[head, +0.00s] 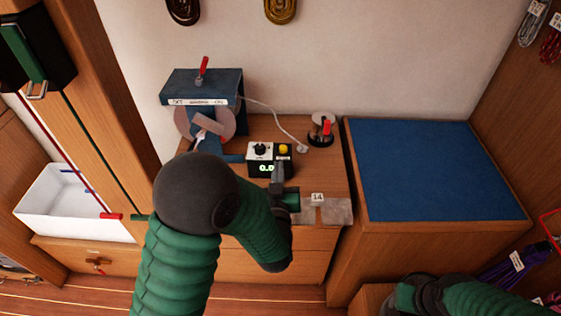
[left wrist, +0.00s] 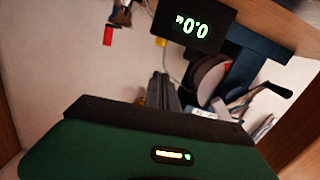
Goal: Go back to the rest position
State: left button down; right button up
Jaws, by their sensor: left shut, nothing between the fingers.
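My left arm (head: 180,255) reaches in from the lower left over a wooden cabinet. My left gripper (head: 278,172) is shut and empty, just in front of a small control box with a lit display (head: 266,168). In the left wrist view its dark fingers (left wrist: 162,90) are together, with nothing between them, and the lit display (left wrist: 192,27) shows above them. Part of my right arm (head: 470,298) shows at the bottom right; its gripper is out of view.
A blue winding machine (head: 205,86) with a crank stands behind the control box. A red-topped device (head: 325,128) stands to its right. A blue-topped cabinet (head: 430,170) is clear. A white bin (head: 70,205) sits at left. Coiled lines (head: 281,10) hang on the wall.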

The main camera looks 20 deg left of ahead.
pick_arm(q)
jog(key=s+f+m+g+h, duration=0.1)
jog(key=s+g, duration=0.1)
jog(key=s+d+f+m+g+h+p, duration=0.1)
jog(key=f+g+h, duration=0.1)
jog(key=s+f+g+h, duration=0.1)
jog(key=s+f+g, duration=0.1)
jog(key=shift+s+d+f+m+h, duration=0.1)
jog(key=shift+s+d+m+h, duration=0.25)
jog(key=shift+d+m+h, duration=0.05)
jog(key=s+a+f+g, duration=0.1)
jog(key=s+g, duration=0.3)
jog(key=s, duration=0.4)
jog(key=s+a+f+m+g+p, duration=0.1)
jog(key=s+a+g, duration=0.2)
jog(key=s, duration=0.5)
jog(key=shift+s+f+g, duration=0.2)
jog(key=shift+f+g, duration=0.05)
jog(key=shift+g, duration=0.25)
dwell(0.6)
